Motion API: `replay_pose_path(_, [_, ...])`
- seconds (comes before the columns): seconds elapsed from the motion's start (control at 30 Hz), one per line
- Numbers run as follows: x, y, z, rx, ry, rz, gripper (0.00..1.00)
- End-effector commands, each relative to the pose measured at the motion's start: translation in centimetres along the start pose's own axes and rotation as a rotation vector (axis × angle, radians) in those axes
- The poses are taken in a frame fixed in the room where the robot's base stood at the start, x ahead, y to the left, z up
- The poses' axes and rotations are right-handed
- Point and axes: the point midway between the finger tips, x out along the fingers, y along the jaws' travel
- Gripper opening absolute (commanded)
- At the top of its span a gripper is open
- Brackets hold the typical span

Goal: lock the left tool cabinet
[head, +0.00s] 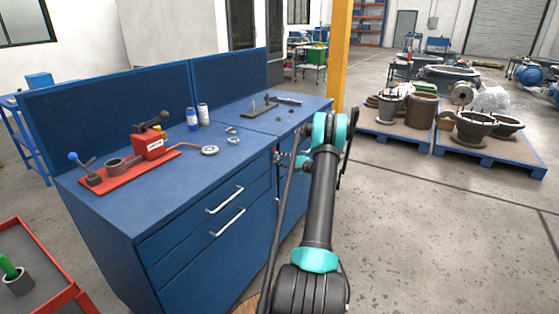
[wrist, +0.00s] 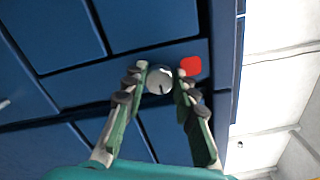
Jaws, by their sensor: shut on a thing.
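The blue tool cabinet (head: 190,258) on the left in the head view has drawers with light bar handles; the drawers look closed. A round, pale lock knob (wrist: 159,81) with a dark line on its face sits on a blue panel in the wrist view. In the head view, my gripper (head: 280,159) is at the cabinet front near the upper right corner, small and partly hidden by my arm; the knob cannot be made out there.
The blue worktop (head: 120,195) holds a red fixture (head: 150,145), small cans (head: 203,112) and metal parts. A red-edged tray (head: 70,292) stands at the lower left. Pallets (head: 470,160) with valve bodies are at the right. The floor right of my arm is clear.

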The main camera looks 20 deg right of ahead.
Motion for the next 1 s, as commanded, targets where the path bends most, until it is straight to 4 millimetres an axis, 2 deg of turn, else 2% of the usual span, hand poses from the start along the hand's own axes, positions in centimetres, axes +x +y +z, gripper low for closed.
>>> replay_pose_path(0.5, [-0.15,0.03,-0.13,0.02,0.003,0.001,0.0])
replay_pose_path(0.53, [-0.15,0.03,-0.13,0.019,0.003,0.001,0.28])
replay_pose_path(0.7, [-0.1,0.02,-0.09,0.019,0.002,0.0,0.48])
replay_pose_path(1.0, [-0.17,0.01,-0.05,0.019,0.001,0.0,0.48])
